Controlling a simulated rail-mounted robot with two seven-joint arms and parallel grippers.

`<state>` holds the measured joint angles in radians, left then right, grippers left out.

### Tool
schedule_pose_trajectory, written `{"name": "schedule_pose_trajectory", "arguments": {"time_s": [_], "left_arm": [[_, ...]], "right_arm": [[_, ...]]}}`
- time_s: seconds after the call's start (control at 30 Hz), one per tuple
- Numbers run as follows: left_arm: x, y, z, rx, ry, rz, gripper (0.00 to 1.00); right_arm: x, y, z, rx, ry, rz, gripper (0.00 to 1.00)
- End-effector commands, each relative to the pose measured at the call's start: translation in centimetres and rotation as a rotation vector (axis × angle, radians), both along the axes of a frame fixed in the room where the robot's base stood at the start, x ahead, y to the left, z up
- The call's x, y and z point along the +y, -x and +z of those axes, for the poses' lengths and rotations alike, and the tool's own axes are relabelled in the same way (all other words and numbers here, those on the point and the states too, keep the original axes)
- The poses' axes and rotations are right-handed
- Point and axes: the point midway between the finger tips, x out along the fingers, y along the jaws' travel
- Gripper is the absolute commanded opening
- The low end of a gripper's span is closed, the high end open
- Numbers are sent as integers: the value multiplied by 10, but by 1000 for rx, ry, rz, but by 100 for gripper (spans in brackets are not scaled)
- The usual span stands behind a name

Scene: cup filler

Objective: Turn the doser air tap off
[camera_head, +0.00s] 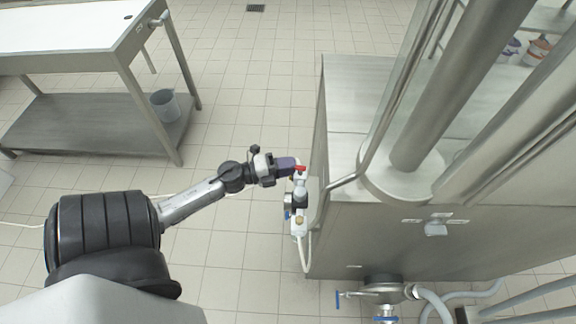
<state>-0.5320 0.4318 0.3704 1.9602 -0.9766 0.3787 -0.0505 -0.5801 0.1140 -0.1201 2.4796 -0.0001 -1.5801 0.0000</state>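The air tap has a small red handle (301,168) at the top of a pale valve and regulator assembly (299,222) on the left side of the steel machine. My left gripper (292,166) reaches in from the left, with its dark purple fingers at the red handle. The fingers are too small and too close to the handle to tell whether they touch it, or whether they are open or shut. Part of the handle may be hidden by the fingers. My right gripper is not in view.
The steel machine (345,118) fills the right side, with a bent rail close to the tap. A blue-handled valve (385,292) sits at the bottom. A steel table (85,62) with a grey bucket (165,104) on its shelf stands upper left. Tiled floor lies clear between.

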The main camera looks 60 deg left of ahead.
Motion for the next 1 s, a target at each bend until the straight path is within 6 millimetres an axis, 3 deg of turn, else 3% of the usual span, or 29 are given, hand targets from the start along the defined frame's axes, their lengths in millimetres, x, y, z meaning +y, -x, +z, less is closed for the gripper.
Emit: {"name": "schedule_pose_trajectory", "arguments": {"time_s": [0.27,0.53,0.7,1.0], "left_arm": [[0,-1,0,0,0,0,23],[0,-1,0,0,0,-1,0],[-1,-1,1,0,1,4,0],[-4,2,3,-1,2,124,0]], "right_arm": [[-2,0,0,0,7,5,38],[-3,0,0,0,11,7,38],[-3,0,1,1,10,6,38],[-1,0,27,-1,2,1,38]]}}
